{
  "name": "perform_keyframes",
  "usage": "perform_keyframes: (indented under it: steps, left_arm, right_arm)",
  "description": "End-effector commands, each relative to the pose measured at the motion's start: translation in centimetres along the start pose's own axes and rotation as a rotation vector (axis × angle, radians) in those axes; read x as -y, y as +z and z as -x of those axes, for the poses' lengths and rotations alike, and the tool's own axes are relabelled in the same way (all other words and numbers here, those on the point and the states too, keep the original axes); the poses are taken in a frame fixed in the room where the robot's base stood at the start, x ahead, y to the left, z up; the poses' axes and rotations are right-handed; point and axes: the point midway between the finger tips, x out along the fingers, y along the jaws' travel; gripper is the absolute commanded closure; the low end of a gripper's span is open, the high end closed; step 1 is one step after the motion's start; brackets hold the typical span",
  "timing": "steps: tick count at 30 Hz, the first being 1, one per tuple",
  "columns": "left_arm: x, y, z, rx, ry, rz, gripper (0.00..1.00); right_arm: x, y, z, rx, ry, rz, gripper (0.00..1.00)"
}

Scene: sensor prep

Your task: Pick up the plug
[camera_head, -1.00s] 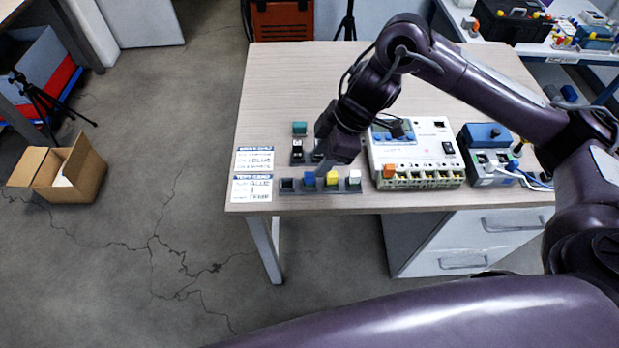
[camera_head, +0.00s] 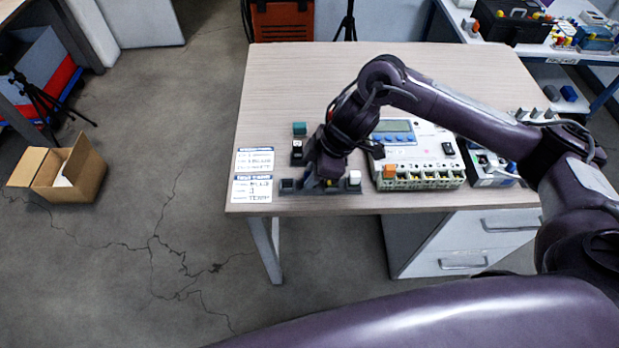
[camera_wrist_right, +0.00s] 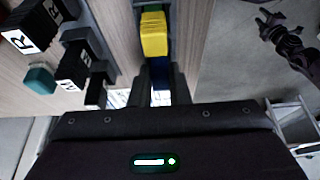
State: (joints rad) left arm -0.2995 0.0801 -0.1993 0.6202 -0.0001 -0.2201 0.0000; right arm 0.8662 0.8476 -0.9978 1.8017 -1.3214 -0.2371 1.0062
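A rack (camera_head: 290,190) at the front edge of the table holds small plugs. The white plug (camera_head: 354,178) stands at its right end. The yellow plug (camera_head: 330,183) is mostly covered by my right gripper in the head view and shows clearly in the wrist view (camera_wrist_right: 153,35). My right gripper (camera_head: 318,183) points down over the middle of the rack. In the wrist view its fingers (camera_wrist_right: 161,92) stand on either side of a blue plug (camera_wrist_right: 160,72); whether they press on it I cannot tell.
A white device (camera_head: 420,165) with an orange block stands close right of the rack. Black lettered blocks and a teal block (camera_head: 300,128) stand behind it. Printed cards (camera_head: 252,188) lie to the left. The table's back left is clear.

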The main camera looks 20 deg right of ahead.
Motion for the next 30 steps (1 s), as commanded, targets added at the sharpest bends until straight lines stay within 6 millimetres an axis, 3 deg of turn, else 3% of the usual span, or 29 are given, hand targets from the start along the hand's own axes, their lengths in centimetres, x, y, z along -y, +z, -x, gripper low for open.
perform_keyframes:
  steps: [3, 11, 17, 23, 30]
  left_arm:
    - [0.0, 0.0, 0.0, 0.0, 0.0, 0.0, 0.64]
    - [0.0, 0.0, 0.0, 0.0, 0.0, 0.0, 0.64]
    - [0.0, 0.0, 0.0, 0.001, 0.0, 0.0, 0.64]
    - [0.0, 0.0, 0.1, 0.001, 0.0, 0.0, 0.64]
    - [0.0, -0.1, 2.4, 0.001, 0.0, -0.001, 0.64]
  right_arm:
    - [0.0, 0.0, 0.0, 0.0, 0.0, 0.0, 1.0]
    - [0.0, -0.1, 0.1, -0.001, 0.001, 0.0, 1.0]
    - [-0.1, -0.6, 1.2, -0.002, 0.003, 0.003, 1.0]
    - [-0.2, -2.0, 4.7, -0.004, 0.006, 0.005, 1.0]
    - [-0.2, -4.8, 11.7, -0.001, 0.01, 0.005, 1.0]
